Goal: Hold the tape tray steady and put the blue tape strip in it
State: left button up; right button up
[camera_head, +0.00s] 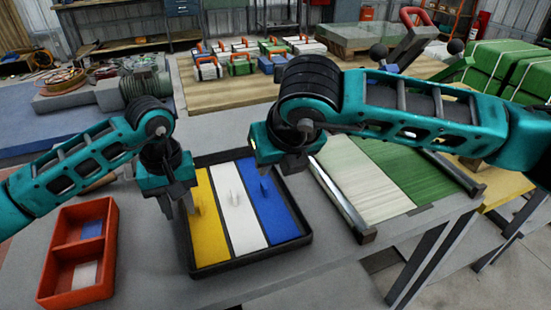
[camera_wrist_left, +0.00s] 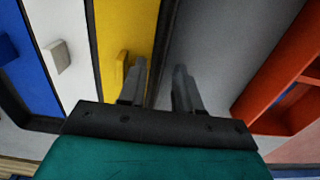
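The black tape tray (camera_head: 216,267) lies on the grey table and has yellow (camera_head: 208,235), white (camera_head: 240,215) and blue tape strips (camera_head: 277,215) side by side. The blue strip lies flat inside the tray, at its right side, with a small upright tab (camera_head: 264,188). My left gripper (camera_head: 178,207) is at the tray's left edge. In the left wrist view its fingers (camera_wrist_left: 160,85) are apart, one on each side of the tray's wall; contact cannot be told. My right gripper (camera_head: 290,168) is above the tray's far right corner; its fingertips are not clearly seen.
A red two-compartment box (camera_head: 66,267) with a blue and a whitish piece stands left of the tray. Right of the tray is a green and pale panel (camera_head: 375,180) with metal rails. Several small cases (camera_head: 240,65) stand behind.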

pick_arm(q)
jog(key=shift+r, duration=0.1)
notch_tip(320, 180, up, 12)
dwell(0.4)
